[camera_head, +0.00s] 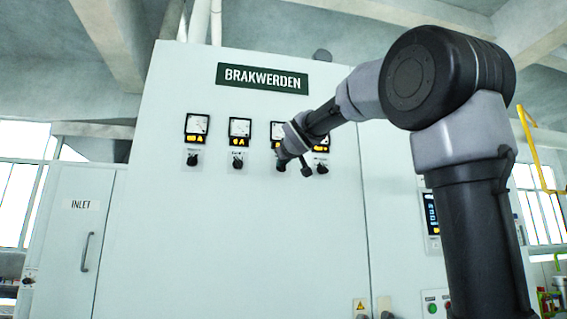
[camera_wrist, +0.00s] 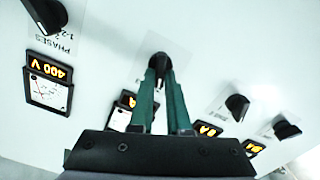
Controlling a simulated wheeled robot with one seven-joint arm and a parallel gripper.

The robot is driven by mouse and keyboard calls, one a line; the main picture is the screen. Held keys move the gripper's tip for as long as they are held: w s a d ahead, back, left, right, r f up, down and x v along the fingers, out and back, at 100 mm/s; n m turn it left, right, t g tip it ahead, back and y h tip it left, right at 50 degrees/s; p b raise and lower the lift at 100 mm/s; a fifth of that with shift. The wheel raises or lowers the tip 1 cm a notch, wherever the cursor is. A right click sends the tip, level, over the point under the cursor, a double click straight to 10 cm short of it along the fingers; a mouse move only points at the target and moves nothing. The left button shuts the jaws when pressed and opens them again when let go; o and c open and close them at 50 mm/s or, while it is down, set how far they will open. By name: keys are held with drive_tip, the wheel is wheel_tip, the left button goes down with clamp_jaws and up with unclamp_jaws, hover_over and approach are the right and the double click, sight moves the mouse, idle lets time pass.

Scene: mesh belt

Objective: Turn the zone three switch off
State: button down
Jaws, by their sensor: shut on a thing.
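A row of black rotary switches sits under small meters on a pale cabinet. My gripper (camera_head: 284,162) is at the third switch from the left in the head view, hiding most of it. In the wrist view, which shows the panel upside down, the green fingers of my gripper (camera_wrist: 157,80) are shut on that black switch knob (camera_wrist: 159,62). Its label is mostly hidden, so I cannot read its zone number or setting. Its meter (camera_wrist: 120,116) is partly covered by the fingers. The two switches left of it in the head view are free (camera_head: 193,160), (camera_head: 238,160).
The rightmost switch (camera_head: 322,168) is close beside my gripper; in the wrist view its label (camera_wrist: 62,47) reads PHASES and its meter (camera_wrist: 47,82) reads 400 V. A BRAKWERDEN sign (camera_head: 262,78) is above. An INLET door (camera_head: 75,240) is at left, push buttons (camera_head: 433,308) lower right.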

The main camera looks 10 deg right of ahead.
drive_tip(key=shift+n, duration=0.7)
drive_tip(key=c, duration=0.9)
unclamp_jaws()
drive_tip(key=s, duration=1.1)
drive_tip(key=shift+w, duration=0.1)
